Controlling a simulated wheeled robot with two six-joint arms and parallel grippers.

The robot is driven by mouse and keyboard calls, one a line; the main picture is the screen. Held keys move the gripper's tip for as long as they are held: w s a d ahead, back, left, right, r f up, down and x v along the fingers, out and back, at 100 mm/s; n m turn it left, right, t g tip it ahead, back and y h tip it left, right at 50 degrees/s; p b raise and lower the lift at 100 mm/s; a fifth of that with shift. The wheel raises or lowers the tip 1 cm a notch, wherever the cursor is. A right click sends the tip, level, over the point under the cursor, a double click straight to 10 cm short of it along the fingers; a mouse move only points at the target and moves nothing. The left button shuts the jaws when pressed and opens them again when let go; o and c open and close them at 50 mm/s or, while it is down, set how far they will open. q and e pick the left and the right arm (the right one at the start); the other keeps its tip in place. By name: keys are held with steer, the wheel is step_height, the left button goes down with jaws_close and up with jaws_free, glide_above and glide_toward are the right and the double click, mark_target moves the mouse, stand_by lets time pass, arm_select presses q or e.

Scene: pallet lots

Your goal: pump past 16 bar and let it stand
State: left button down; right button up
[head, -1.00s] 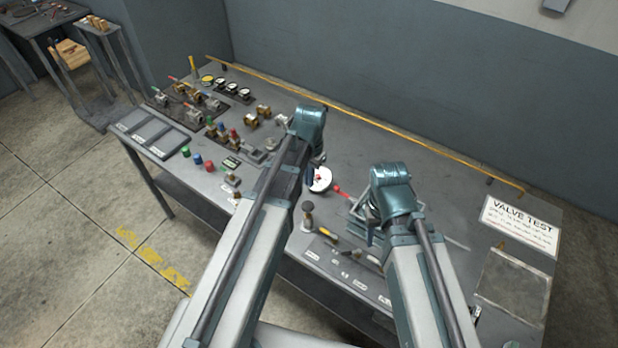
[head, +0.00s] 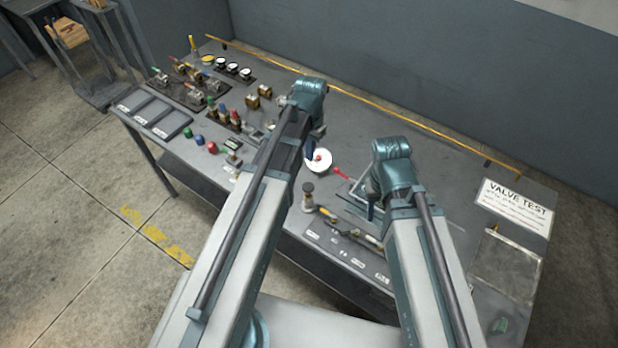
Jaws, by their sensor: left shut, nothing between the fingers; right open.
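A round white gauge (head: 319,163) with a red spot stands mid-bench; its reading is too small to tell. A red-handled lever (head: 340,172) lies just right of it, by a grey metal frame (head: 352,192) that looks like the pump's. My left gripper (head: 310,147) is shut and empty just above and left of the gauge, partly hidden by its own arm. My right gripper (head: 371,212) is open beside the grey frame, its fingers mostly hidden by the wrist. I cannot tell whether it touches anything.
Valves (head: 190,80), small gauges (head: 233,68) and empty trays (head: 152,111) fill the bench's left. A black-knobbed fitting (head: 308,195) and tools (head: 350,232) lie near the front edge. A yellow rail (head: 400,122) runs along the back.

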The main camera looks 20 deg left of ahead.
mark_target(309, 187)
arm_select(q)
steer(key=shift+f, duration=0.15)
step_height(309, 187, down, 14)
steer(key=b, duration=1.4)
step_height(309, 187, down, 4)
steer(key=b, duration=0.3)
steer(key=shift+r+b, duration=0.25)
steer(key=shift+b, duration=0.15)
steer(key=shift+s+r, duration=0.15)
steer(key=shift+s, duration=0.1)
